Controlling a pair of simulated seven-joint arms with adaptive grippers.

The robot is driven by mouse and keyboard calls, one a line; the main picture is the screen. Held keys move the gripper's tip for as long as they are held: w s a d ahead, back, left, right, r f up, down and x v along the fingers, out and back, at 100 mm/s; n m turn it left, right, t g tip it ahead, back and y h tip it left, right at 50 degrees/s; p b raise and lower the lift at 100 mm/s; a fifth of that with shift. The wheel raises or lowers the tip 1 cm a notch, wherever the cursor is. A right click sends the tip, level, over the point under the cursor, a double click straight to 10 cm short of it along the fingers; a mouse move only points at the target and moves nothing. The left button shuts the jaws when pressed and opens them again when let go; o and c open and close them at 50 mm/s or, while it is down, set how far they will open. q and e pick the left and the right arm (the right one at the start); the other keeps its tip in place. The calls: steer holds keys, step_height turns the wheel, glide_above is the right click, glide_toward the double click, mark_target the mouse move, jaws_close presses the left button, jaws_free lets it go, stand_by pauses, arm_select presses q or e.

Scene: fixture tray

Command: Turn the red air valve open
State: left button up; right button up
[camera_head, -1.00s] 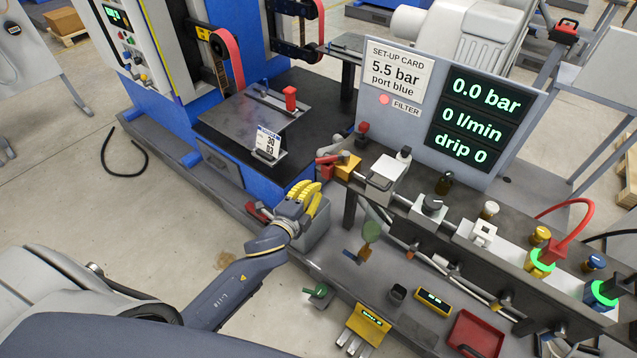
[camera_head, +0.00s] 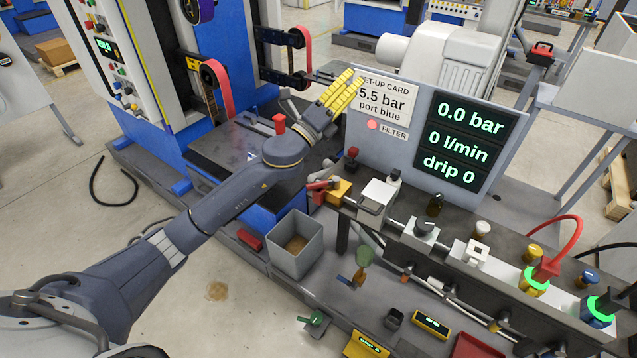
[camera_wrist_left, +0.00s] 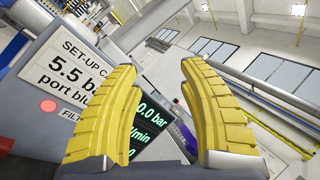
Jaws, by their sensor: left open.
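The air valve is a yellow block (camera_head: 340,191) with a red handle (camera_head: 318,185) at the left end of the bench manifold. The handle lies sideways, pointing left of the block. My left gripper (camera_head: 349,80) has yellow ribbed fingers and is raised above and behind the valve, in front of the set-up card. It is open and empty, apart from the valve. In the left wrist view the two fingers (camera_wrist_left: 181,42) stand apart with nothing between them, and the valve does not show. My right gripper is not in view.
The set-up card (camera_head: 383,105) reads 5.5 bar, port blue. The display (camera_head: 458,142) reads 0.0 bar, 0 l/min, drip 0. A grey open bin (camera_head: 296,250) stands below the valve. A red hose (camera_head: 568,228) arches at the right. A red peg (camera_head: 279,123) stands near my forearm.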

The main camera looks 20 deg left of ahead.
arm_select(q)
steer(key=w+d+r+m+g+h, duration=0.2)
steer(key=d+r+m+g+h, duration=0.3)
steer(key=m, duration=0.6)
steer(key=m+g+y, duration=0.6)
steer(key=m+g, duration=0.1)
steer(key=g, duration=0.3)
glide_above(324, 185)
steer(key=w, duration=0.6)
step_height(324, 185, down, 13)
steer(key=s+a+f+n+g+y, duration=0.1)
steer(key=s+a+f+g+y, duration=0.5)
steer(key=a+f, duration=0.4)
steer(key=shift+t+h, duration=0.6)
steer(key=shift+t, duration=0.1)
steer(key=x, duration=1.1)
steer(key=s+x, duration=0.1)
steer(key=x, duration=0.5)
steer(key=shift+d, duration=0.45)
jaws_close()
